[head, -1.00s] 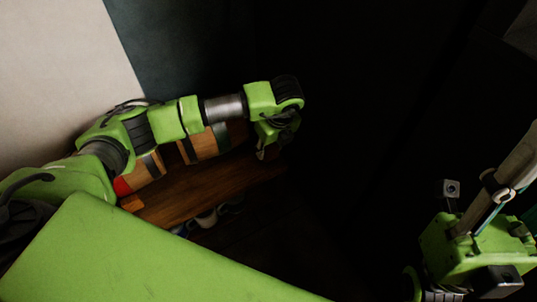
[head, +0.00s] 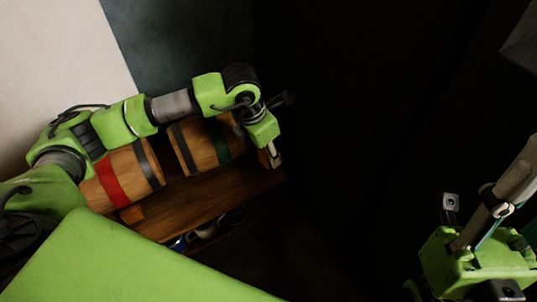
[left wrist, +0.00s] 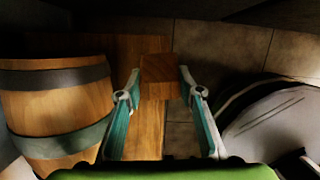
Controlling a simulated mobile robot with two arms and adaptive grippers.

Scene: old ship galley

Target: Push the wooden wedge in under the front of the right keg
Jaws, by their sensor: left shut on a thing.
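The right keg (head: 200,145), wooden with dark and green bands, lies on its side on a wooden shelf (head: 190,208). It also shows at the left of the left wrist view (left wrist: 50,108). My left gripper (head: 271,158) is at the shelf's right end, to the right of this keg. In the left wrist view its fingers (left wrist: 160,76) are shut on the wooden wedge (left wrist: 160,68), a brown block apart from the keg, over the shelf's edge. My right gripper's body (head: 472,258) is at lower right; its fingers do not show.
The left keg (head: 112,178) has a red band, with a small wooden block (head: 132,214) at its front. Light and blue items (head: 204,231) sit below the shelf. A grey rounded thing (left wrist: 275,120) is right of the gripper. A pale wall (head: 60,60) stands behind.

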